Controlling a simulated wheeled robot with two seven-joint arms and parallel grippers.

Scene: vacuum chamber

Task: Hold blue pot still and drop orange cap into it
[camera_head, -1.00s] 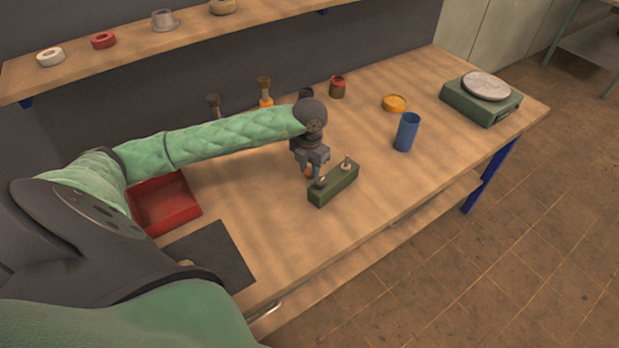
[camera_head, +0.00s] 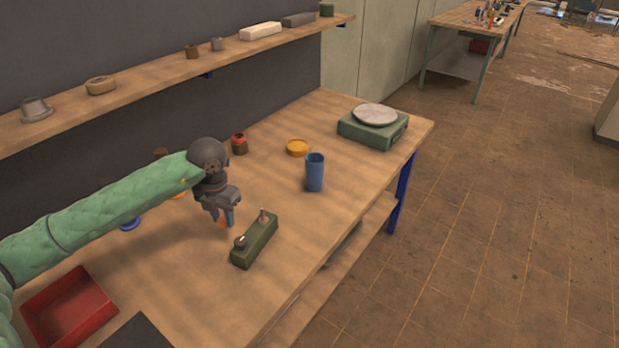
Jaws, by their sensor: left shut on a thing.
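The blue pot (camera_head: 315,172) is a tall blue cup standing upright on the wooden bench, right of my left gripper and apart from it. My left gripper (camera_head: 227,218) points down just left of the green block and is shut on the orange cap (camera_head: 221,222). Only a small orange patch of the cap shows between and behind the fingers. I cannot tell whether the cap touches the bench. My right gripper is not in view.
A green block with two metal posts (camera_head: 256,241) lies close to my left gripper. A yellow-orange round dish (camera_head: 297,147) and a green scale (camera_head: 372,131) are behind the pot. A red tray (camera_head: 70,310) is at lower left. A shelf (camera_head: 150,82) runs above the bench.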

